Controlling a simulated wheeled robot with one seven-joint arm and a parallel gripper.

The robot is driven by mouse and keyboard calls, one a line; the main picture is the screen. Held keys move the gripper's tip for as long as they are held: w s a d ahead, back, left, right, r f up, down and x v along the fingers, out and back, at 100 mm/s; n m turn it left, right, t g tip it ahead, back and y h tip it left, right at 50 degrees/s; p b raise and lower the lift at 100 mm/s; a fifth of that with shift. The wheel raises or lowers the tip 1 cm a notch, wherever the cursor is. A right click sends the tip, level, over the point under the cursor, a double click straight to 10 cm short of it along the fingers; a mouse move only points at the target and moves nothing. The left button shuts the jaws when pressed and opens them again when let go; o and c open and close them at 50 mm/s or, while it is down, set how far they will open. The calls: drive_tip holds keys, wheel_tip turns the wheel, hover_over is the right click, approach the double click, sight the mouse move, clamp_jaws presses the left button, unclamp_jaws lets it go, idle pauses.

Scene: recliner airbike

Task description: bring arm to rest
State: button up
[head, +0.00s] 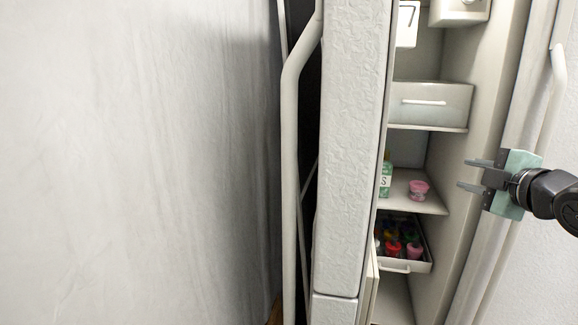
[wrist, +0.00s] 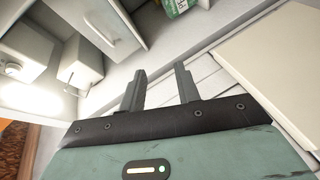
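My gripper (head: 470,175) is at the right of the head view, in front of the right edge of the open fridge. Its two dark fingers point left and stand apart, with nothing between them. In the wrist view the gripper (wrist: 160,88) also shows its fingers apart and empty, with shelves and a drawer beyond them. My gripper appears apart from the shelves.
The fridge door (head: 352,150) stands open, with a long handle (head: 290,150). Inside are a closed drawer (head: 430,104), a pink cup (head: 418,190), a green carton (head: 385,178) and a lower drawer (head: 405,267) with several colorful items. A pale wall (head: 130,160) fills the left.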

drive_tip(key=s+a+f+m+g, duration=0.2)
drive_tip(key=s+a+f+g, duration=0.15)
drive_tip(key=a, duration=0.35)
drive_tip(key=s+a+f+m+g, duration=0.3)
drive_tip(key=a+f, duration=0.2)
drive_tip(key=a, duration=0.3)
drive_tip(key=s+a+f+m+g, duration=0.1)
drive_tip(key=s+a+g, duration=0.2)
drive_tip(key=s, duration=0.4)
drive_tip(key=s+a+f+m+g+h, duration=0.1)
drive_tip(key=s+a+f+g, duration=0.1)
drive_tip(key=s, duration=0.5)
drive_tip(key=s+a+f+m+g, duration=0.1)
drive_tip(key=s+a+g, duration=0.2)
drive_tip(key=s, duration=0.4)
drive_tip(key=shift+s+a+f+g, duration=0.3)
drive_tip(key=shift+s+a+g, duration=0.1)
drive_tip(key=shift+g, duration=0.05)
